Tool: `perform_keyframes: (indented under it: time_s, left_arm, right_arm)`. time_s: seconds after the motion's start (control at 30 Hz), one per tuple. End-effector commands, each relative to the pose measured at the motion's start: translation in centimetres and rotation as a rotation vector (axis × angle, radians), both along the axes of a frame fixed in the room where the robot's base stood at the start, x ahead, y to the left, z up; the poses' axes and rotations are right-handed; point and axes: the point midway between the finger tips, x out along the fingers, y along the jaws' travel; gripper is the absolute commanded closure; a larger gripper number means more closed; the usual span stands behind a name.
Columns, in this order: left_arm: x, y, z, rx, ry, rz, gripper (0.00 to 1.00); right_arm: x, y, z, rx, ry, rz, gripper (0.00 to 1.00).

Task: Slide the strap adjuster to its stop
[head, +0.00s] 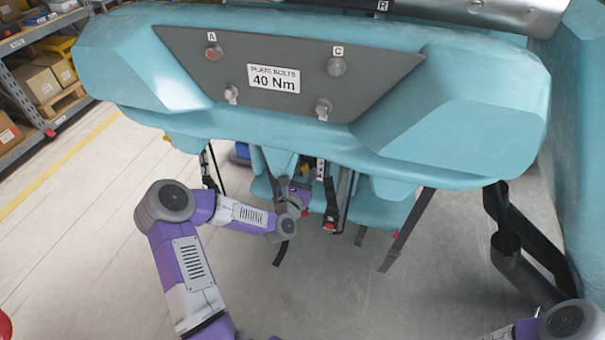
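My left arm reaches in under the teal front of the coaster car. My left gripper (302,175) is small and partly in shadow beside the dark straps; I cannot tell whether its fingers are open or shut, or whether they touch anything. A black strap piece with a red end (330,205) hangs just right of the gripper. A strip with pale and dark markings (320,168) shows above it. I cannot make out for certain which part is the strap adjuster. Of my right arm only a link shows at the lower right corner; its gripper is out of view.
The teal car body (310,140) overhangs the work area, with a grey plate (290,75) labelled 40 Nm. Teal seats (385,210) lie below. Loose black straps hang at both sides, one by a dark tube (525,275). Shelves with boxes (38,85) stand at left. The front floor is clear.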

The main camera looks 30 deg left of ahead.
Motion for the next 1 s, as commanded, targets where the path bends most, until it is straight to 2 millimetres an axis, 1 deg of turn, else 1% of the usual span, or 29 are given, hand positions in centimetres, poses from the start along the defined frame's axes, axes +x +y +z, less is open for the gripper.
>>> perform_keyframes:
  time_s: [0.17, 0.27, 0.6, 0.7, 0.83, 1.0]
  left_arm:
    - [-0.1, 0.0, 0.0, 0.0, -0.001, 0.0, 0.46]
    - [-0.8, -0.2, 0.0, 0.0, 0.001, -0.001, 0.46]
    - [-5.8, -1.3, 0.0, 0.0, 0.002, 0.0, 0.46]
    - [-6.8, -1.6, 0.0, 0.0, 0.001, 0.0, 0.46]
    - [-7.3, -1.7, 0.0, 0.001, 0.0, 0.001, 0.46]
    - [-7.4, -1.8, 0.0, 0.001, -0.001, 0.0, 0.46]
  right_arm:
    - [0.0, 0.0, 0.0, 0.0, 0.0, 0.0, 0.57]
    - [0.0, 0.0, 0.2, 0.0, 0.0, 0.0, 0.57]
    - [0.0, 0.0, 0.9, 0.0, 0.0, 0.0, 0.57]
    - [0.0, 0.0, 1.0, 0.0, 0.0, 0.0, 0.57]
    - [0.0, 0.0, 1.0, 0.0, 0.0, 0.0, 0.57]
    - [0.0, 0.0, 1.0, 0.0, 0.0, 0.0, 0.57]
